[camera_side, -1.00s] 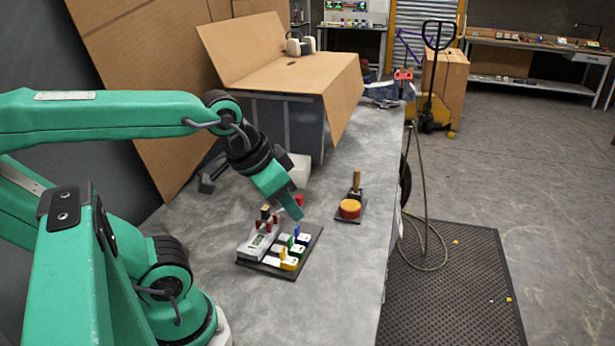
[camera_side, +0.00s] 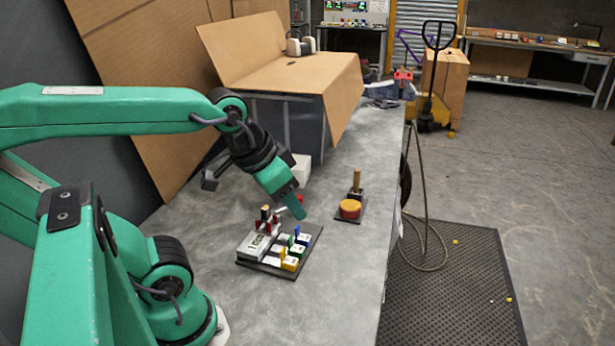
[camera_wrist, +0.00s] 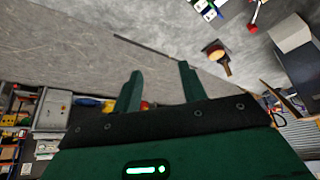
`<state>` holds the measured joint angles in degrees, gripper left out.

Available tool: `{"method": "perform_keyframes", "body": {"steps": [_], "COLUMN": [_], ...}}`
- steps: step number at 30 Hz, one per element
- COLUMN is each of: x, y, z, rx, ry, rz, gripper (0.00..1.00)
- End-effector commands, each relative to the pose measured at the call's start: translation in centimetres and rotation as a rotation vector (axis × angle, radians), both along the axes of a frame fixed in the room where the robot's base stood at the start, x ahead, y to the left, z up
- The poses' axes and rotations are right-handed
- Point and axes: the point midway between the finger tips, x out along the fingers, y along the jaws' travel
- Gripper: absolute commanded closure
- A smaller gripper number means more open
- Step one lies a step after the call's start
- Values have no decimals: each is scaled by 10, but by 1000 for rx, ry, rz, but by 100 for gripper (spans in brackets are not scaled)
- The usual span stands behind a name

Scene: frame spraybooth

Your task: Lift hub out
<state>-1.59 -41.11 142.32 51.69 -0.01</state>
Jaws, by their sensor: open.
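A light grey box with a dark label, likely the hub (camera_side: 257,245), sits on the left part of a dark board (camera_side: 274,270) on the bench. Beside it are small white-based blocks in blue (camera_side: 303,239), green (camera_side: 297,250) and yellow (camera_side: 290,263), with upright coloured pieces. My gripper (camera_side: 299,211) is open and empty, above the board's far side and apart from the box. Its two fingers (camera_wrist: 158,80) show in the wrist view with nothing between them. Part of the board's white pieces (camera_wrist: 207,9) shows at that view's top edge.
A round orange piece and wooden peg on a dark base (camera_side: 350,209) stand right of the board, near the bench edge. A red-handled item (camera_side: 269,220) stands behind the box. A large cardboard-covered booth (camera_side: 297,85) is at the back. Bare bench lies in front.

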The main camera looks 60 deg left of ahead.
Motion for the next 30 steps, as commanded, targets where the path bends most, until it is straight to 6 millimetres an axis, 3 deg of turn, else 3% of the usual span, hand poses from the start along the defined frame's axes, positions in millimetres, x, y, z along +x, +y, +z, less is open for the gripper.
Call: {"method": "perform_keyframes", "body": {"steps": [8, 18, 30], "x": [21, 45, 44], "y": [35, 106, 195], "z": [-8, -32, -77], "rx": [-9, -54, -141], "ry": [96, 248, 406], "rz": [138, 361, 603], "gripper": [58, 58, 58]}}
